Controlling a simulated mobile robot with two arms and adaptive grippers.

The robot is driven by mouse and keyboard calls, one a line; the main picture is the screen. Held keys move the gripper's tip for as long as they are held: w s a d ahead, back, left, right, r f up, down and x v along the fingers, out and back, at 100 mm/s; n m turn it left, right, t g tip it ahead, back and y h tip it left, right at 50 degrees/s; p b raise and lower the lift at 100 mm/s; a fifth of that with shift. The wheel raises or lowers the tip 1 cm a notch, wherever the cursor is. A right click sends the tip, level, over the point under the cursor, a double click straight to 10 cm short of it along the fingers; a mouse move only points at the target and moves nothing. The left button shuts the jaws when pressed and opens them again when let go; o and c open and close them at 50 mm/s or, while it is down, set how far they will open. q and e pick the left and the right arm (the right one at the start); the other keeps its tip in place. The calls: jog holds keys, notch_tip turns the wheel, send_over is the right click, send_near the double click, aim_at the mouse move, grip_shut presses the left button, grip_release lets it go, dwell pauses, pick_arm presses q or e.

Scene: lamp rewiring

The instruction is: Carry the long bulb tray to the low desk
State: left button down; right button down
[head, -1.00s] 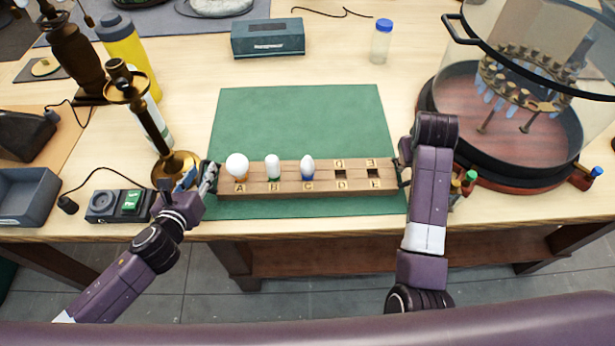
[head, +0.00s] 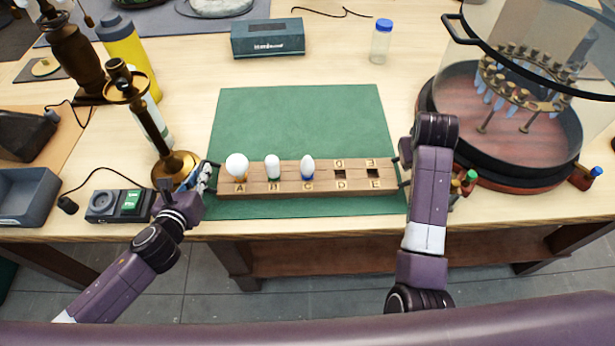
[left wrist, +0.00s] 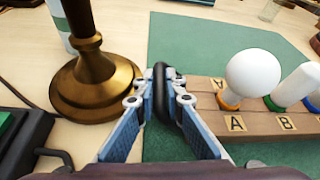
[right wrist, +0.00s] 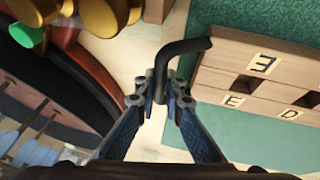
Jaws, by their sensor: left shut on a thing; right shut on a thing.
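The long wooden bulb tray (head: 325,185) lies across the front of the green mat in the head view. Bulbs stand in slots A, B and C: a round white one (head: 237,166), a tubular one (head: 272,167) and a pointed one (head: 307,167). Slots D and E are empty. My left gripper (head: 205,176) is shut on the tray's dark left handle (left wrist: 161,92). My right gripper (right wrist: 160,98) is shut on the dark right handle (right wrist: 182,50); in the head view my arm mostly hides that gripper.
A brass lamp stand (head: 176,165) stands close beside my left gripper. A grey switch box (head: 118,205) lies at the front left. A large glass-covered chandelier on a round base (head: 500,160) stands close right of my right arm. The green mat (head: 300,115) behind the tray is clear.

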pick_arm(q)
jog(key=shift+w+r, duration=0.15)
jog(key=shift+r, duration=0.1)
pick_arm(e)
jog(key=shift+w+r, duration=0.15)
jog(key=shift+r, duration=0.05)
pick_arm(q)
jog(key=shift+r, duration=0.1)
pick_arm(e)
jog(key=shift+r, duration=0.1)
